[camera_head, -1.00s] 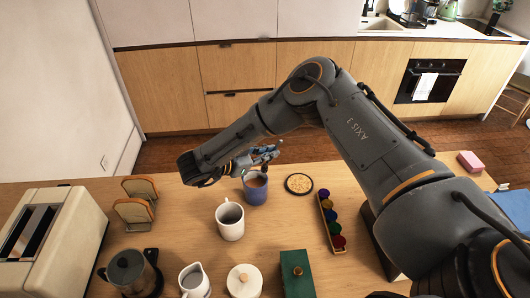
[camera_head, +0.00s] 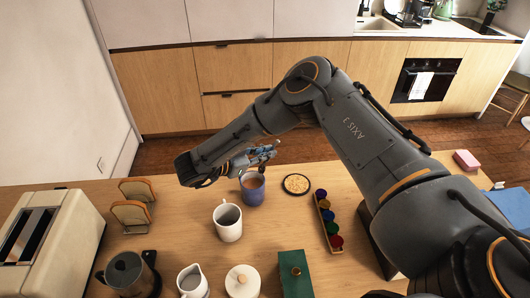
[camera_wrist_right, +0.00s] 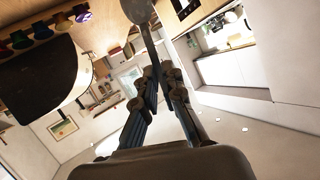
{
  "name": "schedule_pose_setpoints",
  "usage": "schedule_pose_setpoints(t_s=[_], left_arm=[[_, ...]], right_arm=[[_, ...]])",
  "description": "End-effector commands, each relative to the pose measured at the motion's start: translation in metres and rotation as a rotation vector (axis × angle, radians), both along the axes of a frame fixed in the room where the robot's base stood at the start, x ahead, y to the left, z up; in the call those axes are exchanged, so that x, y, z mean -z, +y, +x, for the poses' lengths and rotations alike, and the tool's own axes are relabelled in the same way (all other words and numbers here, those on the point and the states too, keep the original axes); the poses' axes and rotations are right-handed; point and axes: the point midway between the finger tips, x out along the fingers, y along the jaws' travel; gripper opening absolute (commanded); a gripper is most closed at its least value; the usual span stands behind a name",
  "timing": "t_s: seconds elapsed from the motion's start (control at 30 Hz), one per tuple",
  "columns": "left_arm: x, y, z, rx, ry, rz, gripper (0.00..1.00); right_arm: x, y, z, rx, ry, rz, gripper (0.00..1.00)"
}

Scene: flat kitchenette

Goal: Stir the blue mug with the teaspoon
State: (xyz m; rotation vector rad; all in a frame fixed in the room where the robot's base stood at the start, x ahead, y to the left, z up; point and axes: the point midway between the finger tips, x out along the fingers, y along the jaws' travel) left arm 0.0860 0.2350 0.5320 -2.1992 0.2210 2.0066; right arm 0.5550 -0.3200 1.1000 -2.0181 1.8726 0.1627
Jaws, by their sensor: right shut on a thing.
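The blue mug (camera_head: 252,193) stands upright on the wooden table and holds a brown liquid. My right gripper (camera_head: 268,154) is just behind and above its rim, apart from it as far as I can tell. In the right wrist view, the gripper (camera_wrist_right: 162,78) is shut on the teaspoon (camera_wrist_right: 149,40), whose bowl points away from the fingers. I cannot make out the teaspoon in the head view, and I cannot tell whether it is over the mug. My left gripper is not in view.
A white mug (camera_head: 228,226) stands close in front of the blue mug. A dark round coaster (camera_head: 296,184) and a rack of coloured capsules (camera_head: 329,229) lie to the right. A toaster (camera_head: 60,245), moka pot (camera_head: 127,274), white jug (camera_head: 192,282), lidded jar (camera_head: 243,282) and green box (camera_head: 295,280) fill the near side.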

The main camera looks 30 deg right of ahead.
Motion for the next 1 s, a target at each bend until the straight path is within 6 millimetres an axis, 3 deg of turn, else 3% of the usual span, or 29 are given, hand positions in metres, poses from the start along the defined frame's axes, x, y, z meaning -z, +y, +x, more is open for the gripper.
schedule_pose_setpoints(t_s=[0.47, 1.0], left_arm=[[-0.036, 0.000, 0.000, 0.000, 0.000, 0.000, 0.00], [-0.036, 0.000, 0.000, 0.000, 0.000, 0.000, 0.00]], right_arm=[[-0.048, 0.000, 0.000, 0.000, 0.000, 0.001, 0.00], [-0.048, 0.000, 0.000, 0.000, 0.000, 0.000, 0.00]])
